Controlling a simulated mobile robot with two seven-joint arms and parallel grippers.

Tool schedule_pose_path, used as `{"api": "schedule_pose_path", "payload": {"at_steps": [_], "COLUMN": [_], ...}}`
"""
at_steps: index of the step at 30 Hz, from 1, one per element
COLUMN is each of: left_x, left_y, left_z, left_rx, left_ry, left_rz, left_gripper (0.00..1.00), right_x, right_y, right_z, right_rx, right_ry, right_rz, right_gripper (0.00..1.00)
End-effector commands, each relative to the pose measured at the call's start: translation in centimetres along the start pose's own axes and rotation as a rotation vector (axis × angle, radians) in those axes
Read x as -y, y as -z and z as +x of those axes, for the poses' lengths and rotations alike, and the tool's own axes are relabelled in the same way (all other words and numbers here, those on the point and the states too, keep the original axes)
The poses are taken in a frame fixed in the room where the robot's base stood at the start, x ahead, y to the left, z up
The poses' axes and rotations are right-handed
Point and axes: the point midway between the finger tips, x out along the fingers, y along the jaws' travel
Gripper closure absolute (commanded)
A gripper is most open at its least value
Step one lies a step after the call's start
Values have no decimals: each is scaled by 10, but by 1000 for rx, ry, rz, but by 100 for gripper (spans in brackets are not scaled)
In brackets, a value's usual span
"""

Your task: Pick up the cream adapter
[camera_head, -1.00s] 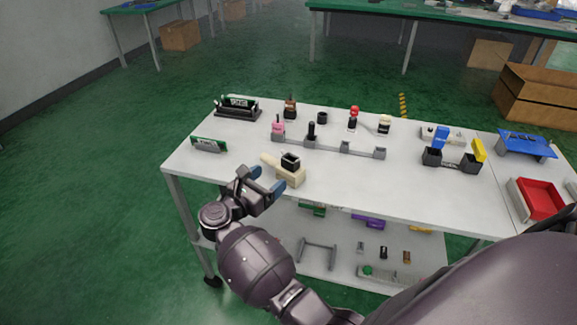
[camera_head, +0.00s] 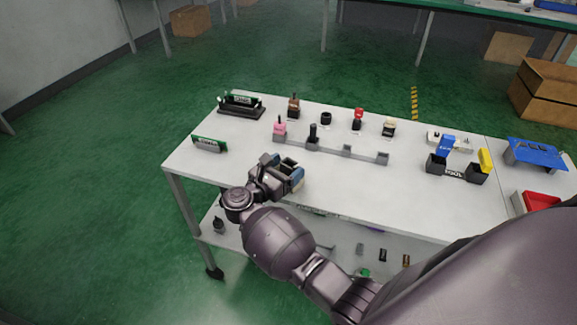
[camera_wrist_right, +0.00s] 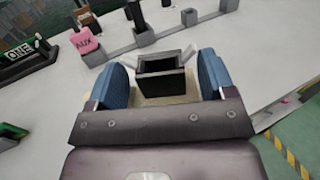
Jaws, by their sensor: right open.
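The cream adapter shows in the right wrist view as a cream base (camera_wrist_right: 150,101) under a black, open-topped square socket (camera_wrist_right: 160,78). My right gripper (camera_wrist_right: 163,74) is open, with one blue-padded finger on each side of the socket. A gap shows between socket and fingers. In the head view my right gripper (camera_head: 284,167) is over the front left of the table and hides most of the adapter; the dark socket top (camera_head: 288,163) shows between the fingers. My left gripper is not in view.
Behind the adapter stands a grey rail (camera_head: 347,151) with a pink AUX block (camera_head: 280,129) and a black lever (camera_head: 313,136). A green-and-white sign piece (camera_head: 209,145) lies left.

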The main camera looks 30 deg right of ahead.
Motion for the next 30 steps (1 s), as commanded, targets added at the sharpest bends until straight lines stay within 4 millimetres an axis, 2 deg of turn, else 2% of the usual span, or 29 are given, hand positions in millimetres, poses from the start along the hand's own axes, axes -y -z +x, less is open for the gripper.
{"api": "schedule_pose_path", "payload": {"at_steps": [10,18,21,30], "left_x": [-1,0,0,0], "left_y": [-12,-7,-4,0], "left_z": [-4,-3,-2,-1], "left_rx": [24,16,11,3], "left_ry": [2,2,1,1], "left_rz": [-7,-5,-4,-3], "left_gripper": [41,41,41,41], "right_x": [2,2,2,2], "right_y": [1,1,1,-4], "right_z": [2,2,2,2], "right_rx": [-1,-1,0,-1], "right_ry": [0,0,0,0], "right_rz": [-2,-1,-1,1], "right_gripper": [26,67,80,80]}}
